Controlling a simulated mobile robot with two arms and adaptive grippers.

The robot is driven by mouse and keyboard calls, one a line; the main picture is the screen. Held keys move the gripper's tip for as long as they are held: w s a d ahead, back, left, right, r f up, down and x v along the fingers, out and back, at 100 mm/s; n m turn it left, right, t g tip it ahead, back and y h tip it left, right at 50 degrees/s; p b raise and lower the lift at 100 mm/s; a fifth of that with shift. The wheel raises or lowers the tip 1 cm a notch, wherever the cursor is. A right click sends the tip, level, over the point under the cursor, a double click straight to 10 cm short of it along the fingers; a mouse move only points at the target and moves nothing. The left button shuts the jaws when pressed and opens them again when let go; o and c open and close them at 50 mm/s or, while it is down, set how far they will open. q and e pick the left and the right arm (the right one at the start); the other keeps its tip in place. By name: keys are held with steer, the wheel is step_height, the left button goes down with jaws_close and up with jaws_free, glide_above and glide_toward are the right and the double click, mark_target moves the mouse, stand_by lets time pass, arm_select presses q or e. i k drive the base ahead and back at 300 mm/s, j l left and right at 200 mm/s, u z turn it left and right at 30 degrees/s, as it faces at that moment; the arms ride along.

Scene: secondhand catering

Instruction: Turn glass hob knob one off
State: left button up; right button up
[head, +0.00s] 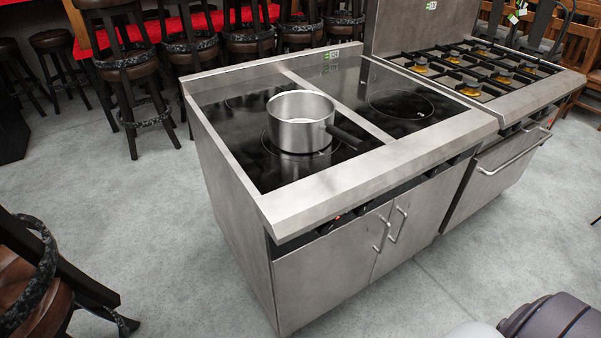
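The glass hob (238,160) is the black glass top of a steel cabinet, split by a steel strip down the middle. A steel pot (300,123) with a black handle (347,138) stands upright on its near left cooking ring. The hob's dark knobs sit in a black strip below the front edge; one (326,228) shows near the left end and another (363,209) to its right. A small red light (337,218) shows between them. The overhanging edge partly hides the knobs, and their settings cannot be read. Neither gripper is in view.
A gas range (480,68) with several burners and an oven handle (515,157) stands right of the hob. Cabinet doors with handles (382,234) are below the knobs. Bar stools (125,75) line the back; a chair (35,285) stands front left. The floor (110,225) left is clear.

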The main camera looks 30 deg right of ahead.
mark_target(324, 230)
steer(key=z, duration=1.55)
steer(key=i+l+u, duration=0.1)
steer(key=l, duration=0.15)
steer(key=i+l+u, duration=0.1)
steer(key=i+l, duration=0.05)
steer(key=l, duration=0.05)
